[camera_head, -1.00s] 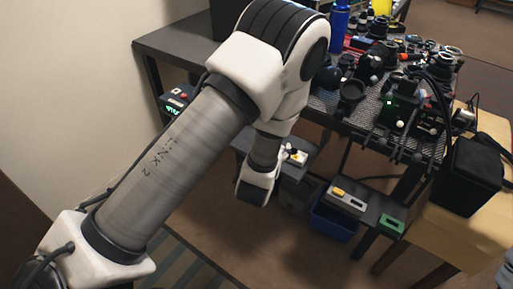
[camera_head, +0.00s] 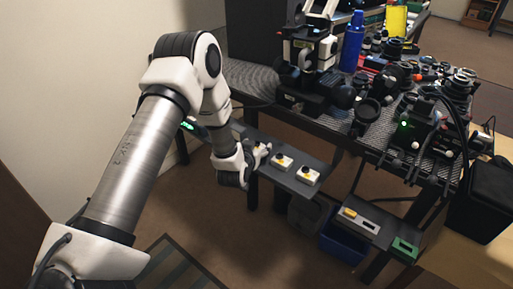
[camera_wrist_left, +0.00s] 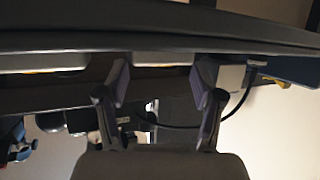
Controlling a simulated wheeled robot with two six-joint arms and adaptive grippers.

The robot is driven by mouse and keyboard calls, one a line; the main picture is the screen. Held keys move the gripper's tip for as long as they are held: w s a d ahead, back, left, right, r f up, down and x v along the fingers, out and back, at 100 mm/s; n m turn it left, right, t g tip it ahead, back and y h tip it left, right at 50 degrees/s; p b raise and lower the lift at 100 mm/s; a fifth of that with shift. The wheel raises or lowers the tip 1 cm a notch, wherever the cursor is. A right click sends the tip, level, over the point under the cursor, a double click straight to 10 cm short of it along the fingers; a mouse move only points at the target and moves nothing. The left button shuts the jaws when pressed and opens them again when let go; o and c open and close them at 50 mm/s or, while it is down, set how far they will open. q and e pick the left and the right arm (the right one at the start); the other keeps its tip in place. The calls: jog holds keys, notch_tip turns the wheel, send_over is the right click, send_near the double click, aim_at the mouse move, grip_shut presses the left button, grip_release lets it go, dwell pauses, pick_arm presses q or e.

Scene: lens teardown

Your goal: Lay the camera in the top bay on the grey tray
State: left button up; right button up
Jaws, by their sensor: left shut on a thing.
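My left gripper (camera_head: 246,166) hangs beside the low shelf under the table, at the shelf's left end. Its two fingers (camera_wrist_left: 160,100) stand apart in the left wrist view, and I cannot make out what they hold. A dark upright rig (camera_head: 305,88) with white parts stands on the table; I cannot tell whether its upper part is the top bay or holds the camera. A grey perforated mat (camera_head: 252,80) lies on the table to its left; I cannot tell if it is the grey tray. My right gripper is out of view.
White blocks with dark knobs (camera_head: 308,176) sit on the low shelf (camera_head: 293,187). A blue bottle (camera_head: 352,42) and many dark lens parts crowd the table's right. A blue bin (camera_head: 342,245) and a green box (camera_head: 404,249) are below.

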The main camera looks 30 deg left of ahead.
pick_arm(q)
jog(key=shift+r, duration=0.1)
jog(key=o, duration=1.3)
